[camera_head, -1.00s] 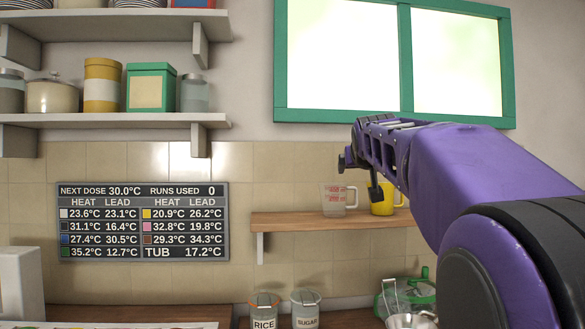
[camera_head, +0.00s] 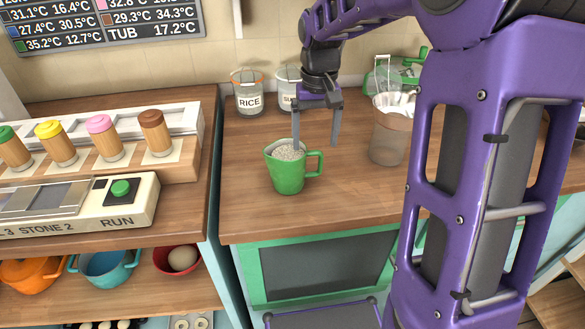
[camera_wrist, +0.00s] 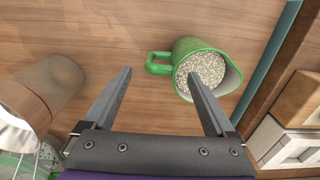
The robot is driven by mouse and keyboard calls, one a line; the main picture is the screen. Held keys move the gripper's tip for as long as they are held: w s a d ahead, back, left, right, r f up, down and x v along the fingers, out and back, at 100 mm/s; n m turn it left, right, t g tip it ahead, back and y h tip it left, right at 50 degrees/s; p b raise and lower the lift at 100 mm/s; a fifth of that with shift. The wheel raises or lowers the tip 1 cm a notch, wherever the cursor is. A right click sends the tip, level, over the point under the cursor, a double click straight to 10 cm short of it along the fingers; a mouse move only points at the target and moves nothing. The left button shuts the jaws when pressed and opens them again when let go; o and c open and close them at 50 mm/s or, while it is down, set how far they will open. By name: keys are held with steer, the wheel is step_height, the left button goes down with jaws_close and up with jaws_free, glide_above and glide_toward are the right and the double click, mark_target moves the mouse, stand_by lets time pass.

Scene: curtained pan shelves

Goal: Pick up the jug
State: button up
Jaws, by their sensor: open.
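The green jug (camera_head: 289,173) stands upright on the wooden counter, filled with pale speckled grains. Its handle points right in the head view. In the wrist view the jug (camera_wrist: 187,50) is at the upper right, its handle pointing left. My gripper (camera_head: 315,146) is open and points down, close above and behind the handle. In the wrist view the handle lies just beyond the gap between the fingertips (camera_wrist: 160,73). Nothing is between the fingers. I cannot tell how high the fingertips are above the handle.
RICE (camera_head: 248,94) and another canister (camera_head: 288,88) stand behind. A stone-and-RUN console (camera_head: 120,195) is on the left bench. Counter in front of the jug is clear.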

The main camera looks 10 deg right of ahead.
mark_target(313, 172)
step_height(313, 172, down, 10)
steer(key=shift+w+r+b, duration=0.1)
steer(key=shift+b, duration=0.5)
jaws_close()
